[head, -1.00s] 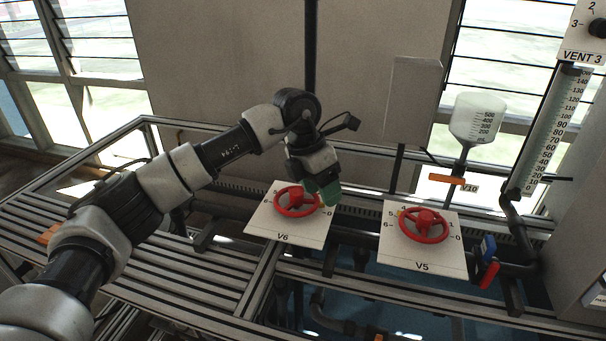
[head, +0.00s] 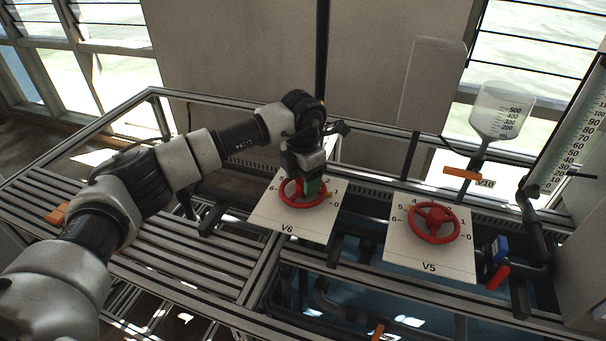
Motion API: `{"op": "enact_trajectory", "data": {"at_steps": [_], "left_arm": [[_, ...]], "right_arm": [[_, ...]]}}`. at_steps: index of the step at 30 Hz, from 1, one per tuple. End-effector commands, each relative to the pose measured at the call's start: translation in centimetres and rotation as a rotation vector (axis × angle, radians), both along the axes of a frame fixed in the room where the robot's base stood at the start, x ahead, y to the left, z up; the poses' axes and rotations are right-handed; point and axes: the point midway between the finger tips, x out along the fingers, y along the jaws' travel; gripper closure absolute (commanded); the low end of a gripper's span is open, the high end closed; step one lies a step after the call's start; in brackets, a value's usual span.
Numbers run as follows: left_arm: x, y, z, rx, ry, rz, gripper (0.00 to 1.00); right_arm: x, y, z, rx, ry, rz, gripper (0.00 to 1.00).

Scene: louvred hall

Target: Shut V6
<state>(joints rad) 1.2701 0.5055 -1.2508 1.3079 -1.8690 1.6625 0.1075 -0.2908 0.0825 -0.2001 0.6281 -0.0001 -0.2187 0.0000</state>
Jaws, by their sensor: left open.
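V6 is a red handwheel (head: 288,198) on a white square plate (head: 270,216) marked with a number scale and the label V6, left of centre in the head view. My left gripper (head: 311,187) is over the right part of the V6 wheel, pointing down, with green fingertips at the rim. It is open. Whether the fingers touch the rim or straddle it I cannot tell, as the gripper hides part of the wheel and scale. My right gripper is not in view.
A second red handwheel, V5 (head: 433,222), sits on its own plate to the right. Beside it are a blue handle (head: 499,248) and a red handle (head: 497,277) on pipes. An orange lever marked V10 (head: 461,173) is below a clear vessel (head: 502,112). Slatted metal bench (head: 180,262) lies left.

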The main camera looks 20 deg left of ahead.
Motion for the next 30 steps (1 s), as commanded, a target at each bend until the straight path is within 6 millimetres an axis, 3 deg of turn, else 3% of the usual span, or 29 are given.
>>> {"op": "enact_trajectory", "data": {"at_steps": [4, 10, 20, 30], "left_arm": [[0.0, 0.0, -0.5, 0.001, -0.001, 0.0, 0.4], [0.0, 0.0, -0.5, 0.001, -0.001, -0.001, 0.4], [0.0, 0.0, -0.5, 0.0, 0.0, -0.001, 0.89], [0.1, 0.0, -0.9, 0.0, -0.003, -0.151, 0.89]], "right_arm": [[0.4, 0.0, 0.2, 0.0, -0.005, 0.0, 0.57], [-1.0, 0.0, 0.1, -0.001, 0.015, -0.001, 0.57], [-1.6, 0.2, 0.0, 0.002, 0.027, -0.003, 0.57], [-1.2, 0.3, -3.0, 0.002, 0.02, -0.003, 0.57]]}}
